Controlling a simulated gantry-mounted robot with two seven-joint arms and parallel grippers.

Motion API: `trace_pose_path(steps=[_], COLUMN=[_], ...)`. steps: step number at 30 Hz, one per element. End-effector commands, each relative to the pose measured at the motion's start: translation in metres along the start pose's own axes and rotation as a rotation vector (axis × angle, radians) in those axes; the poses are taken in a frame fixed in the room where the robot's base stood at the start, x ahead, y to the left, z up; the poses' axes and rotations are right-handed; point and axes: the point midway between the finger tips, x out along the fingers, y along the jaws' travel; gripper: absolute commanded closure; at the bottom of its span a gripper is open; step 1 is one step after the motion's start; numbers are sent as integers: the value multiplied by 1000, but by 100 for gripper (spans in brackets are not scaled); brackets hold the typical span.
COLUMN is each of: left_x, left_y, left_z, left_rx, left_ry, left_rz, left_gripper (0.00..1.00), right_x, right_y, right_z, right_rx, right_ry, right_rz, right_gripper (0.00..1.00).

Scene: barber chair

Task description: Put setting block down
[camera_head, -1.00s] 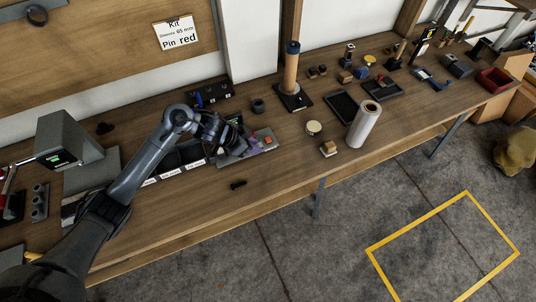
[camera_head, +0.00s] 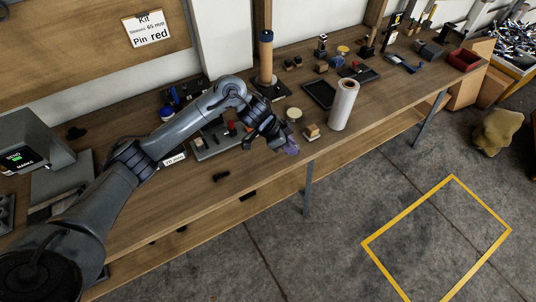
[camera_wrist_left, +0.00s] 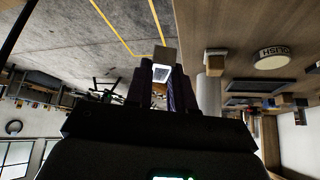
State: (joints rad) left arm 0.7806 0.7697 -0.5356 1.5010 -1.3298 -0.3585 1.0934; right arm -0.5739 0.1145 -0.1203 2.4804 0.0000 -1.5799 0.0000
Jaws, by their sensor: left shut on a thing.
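My left gripper (camera_head: 284,146) is above the table's front edge, with a purplish patch at its fingertips. The block's underside and contact with any surface cannot be made out. The grey fixture tray (camera_head: 212,142) lies behind and left of the gripper, partly covered by my arm. My right gripper is not in view.
A wooden brush-like block (camera_head: 312,131), a round tin (camera_head: 294,114) and a white paper roll (camera_head: 343,105) stand near the gripper. A small black part (camera_head: 221,177) lies near the front edge. A dark tray (camera_head: 320,94) is farther back. Table around the black part is clear.

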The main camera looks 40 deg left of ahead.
Motion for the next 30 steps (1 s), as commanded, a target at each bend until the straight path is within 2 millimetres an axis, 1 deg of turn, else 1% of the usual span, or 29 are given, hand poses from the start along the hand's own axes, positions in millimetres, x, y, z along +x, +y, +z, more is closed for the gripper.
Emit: trace_pose_path(steps=[1,6,12,16,22,26,30], left_x=[3,6,9,9,11,22,38], left_y=[-7,-32,-54,-63,-66,-66,-66], left_z=[12,46,77,87,93,100,111], left_rx=[-5,-5,-4,-2,0,0,-2], left_ry=[-4,-4,-3,-1,0,-2,-2], left_rz=[-2,-2,-1,-2,-1,1,1], left_gripper=[100,100,100,100,100,100,100], right_x=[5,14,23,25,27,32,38], right_y=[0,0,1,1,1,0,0], right_z=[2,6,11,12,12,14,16], right_rx=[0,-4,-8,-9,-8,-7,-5], right_ry=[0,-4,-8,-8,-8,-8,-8], right_rz=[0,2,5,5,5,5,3], right_gripper=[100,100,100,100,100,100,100])
